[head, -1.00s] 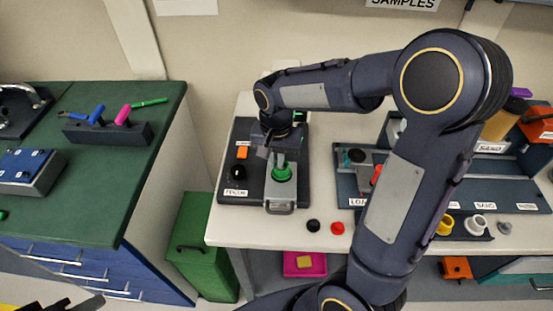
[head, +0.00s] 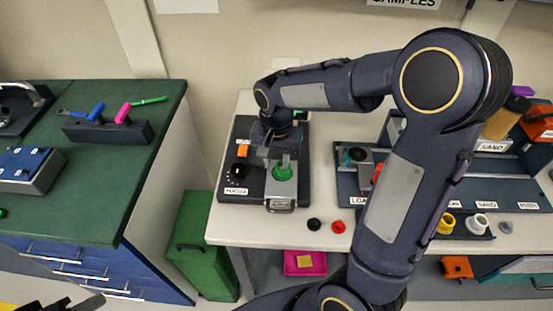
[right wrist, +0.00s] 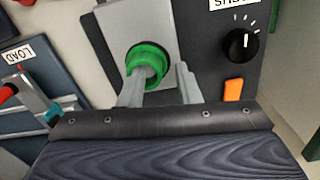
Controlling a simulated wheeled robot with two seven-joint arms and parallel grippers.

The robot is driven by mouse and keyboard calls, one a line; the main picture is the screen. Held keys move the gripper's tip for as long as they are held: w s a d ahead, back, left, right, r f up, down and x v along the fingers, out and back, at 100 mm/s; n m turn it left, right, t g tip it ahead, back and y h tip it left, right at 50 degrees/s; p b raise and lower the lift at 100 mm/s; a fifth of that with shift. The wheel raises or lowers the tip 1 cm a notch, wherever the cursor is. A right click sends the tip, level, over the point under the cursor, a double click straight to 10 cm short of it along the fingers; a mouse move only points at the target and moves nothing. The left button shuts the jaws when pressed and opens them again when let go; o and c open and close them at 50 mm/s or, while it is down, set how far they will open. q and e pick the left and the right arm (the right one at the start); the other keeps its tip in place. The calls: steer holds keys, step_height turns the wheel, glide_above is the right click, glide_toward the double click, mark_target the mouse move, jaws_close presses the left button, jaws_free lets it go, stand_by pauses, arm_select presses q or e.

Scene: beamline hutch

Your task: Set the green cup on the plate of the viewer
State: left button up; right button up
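The green cup (head: 282,174) sits on the silver plate (head: 281,194) of the viewer (head: 240,148), a dark base with a black knob and an orange block. It also shows in the right wrist view (right wrist: 146,62), with its round rim towards the camera. My right gripper (head: 277,162) is over the plate with its fingers apart. In the right wrist view (right wrist: 160,80), the left finger overlaps the cup's edge and the right finger stands clear of it. My left gripper (head: 65,303) shows only partly at the bottom left edge; its opening is unclear.
A dark LOAD station (head: 346,182) stands right of the viewer. Black (head: 314,224) and red (head: 338,227) caps lie on the white bench front. Yellow (head: 446,224) and white (head: 478,224) cups stand at right. A green counter (head: 110,190) is at left.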

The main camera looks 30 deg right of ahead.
steer(key=shift+r, duration=0.1)
step_height(320, 180, up, 7)
steer(key=shift+r, duration=0.35)
steer(key=s+a+n+t+y, duration=0.1)
steer(key=s+n+t+y, duration=0.1)
steer(key=s, duration=0.7)
steer(key=s+a+n+t+y, duration=0.1)
steer(key=s+a+n+t, duration=0.1)
steer(key=s, duration=0.7)
steer(key=shift+f+n+t+y, duration=0.45)
steer(key=shift+n+t, duration=0.35)
steer(key=shift+n, duration=0.4)
